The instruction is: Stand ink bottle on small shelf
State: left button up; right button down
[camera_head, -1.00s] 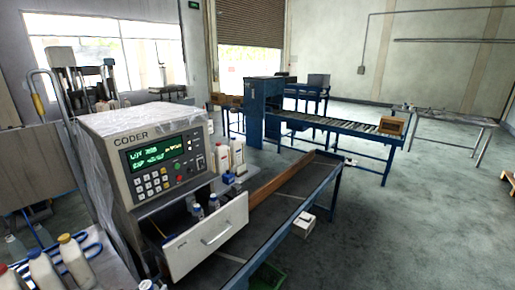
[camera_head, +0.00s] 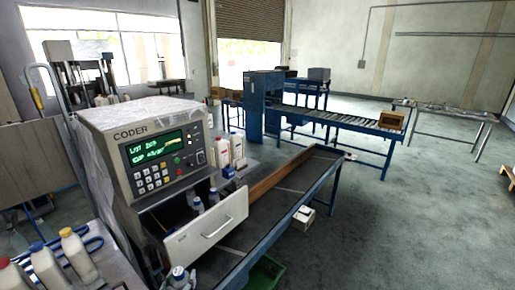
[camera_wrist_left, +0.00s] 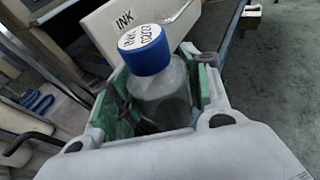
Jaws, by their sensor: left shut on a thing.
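The ink bottle (camera_wrist_left: 146,52) has a blue cap with a white INK label and a translucent grey body. In the left wrist view it stands between the green-padded fingers of my left gripper (camera_wrist_left: 158,90), which is shut on its body. In the head view the held bottle (camera_head: 179,274) shows at the bottom edge, in front of the open drawer (camera_head: 207,236); most of the gripper is out of frame there. I cannot tell for sure which surface is the small shelf; white bottles (camera_head: 230,152) stand on a ledge right of the coder. My right gripper is not in view.
The coder (camera_head: 155,160) stands above the open drawer, which holds other blue-capped bottles (camera_head: 206,200). More bottles (camera_head: 45,265) stand at the lower left. A conveyor (camera_head: 285,210) runs along the right, with clear floor (camera_head: 420,235) beyond.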

pick_arm(q)
jog(key=shift+w+d+f+y, duration=0.15)
jog(key=shift+w+d+f, duration=0.2)
jog(key=shift+d, duration=0.2)
jog(key=shift+w+d+f+y, duration=0.15)
jog(key=shift+w+d+f, duration=0.15)
jog(key=shift+d, duration=0.2)
jog(key=shift+w+d+r+h, duration=0.1)
jog(key=shift+d+r+h, duration=0.05)
jog(key=shift+d, duration=0.5)
jog(key=shift+w+d+r+h, duration=0.1)
jog(key=shift+d+r+h, duration=0.1)
jog(key=shift+d, duration=0.4)
jog(key=shift+w+d+r+h, duration=0.1)
jog(key=shift+d+r+h, duration=0.05)
jog(key=shift+d, duration=0.5)
jog(key=shift+a, duration=0.1)
jog(key=shift+y, duration=0.5)
jog(key=shift+s+a+f, duration=0.1)
jog(key=shift+a+f, duration=0.05)
jog(key=shift+a, duration=0.5)
jog(key=shift+s+a+f, duration=0.15)
jog(key=shift+a, duration=0.55)
jog(key=shift+s+a+f, duration=0.1)
jog(key=shift+a+f, duration=0.05)
jog(key=shift+a, duration=0.5)
notch_tip(320, 180, down, 9)
jog(key=b, duration=0.9)
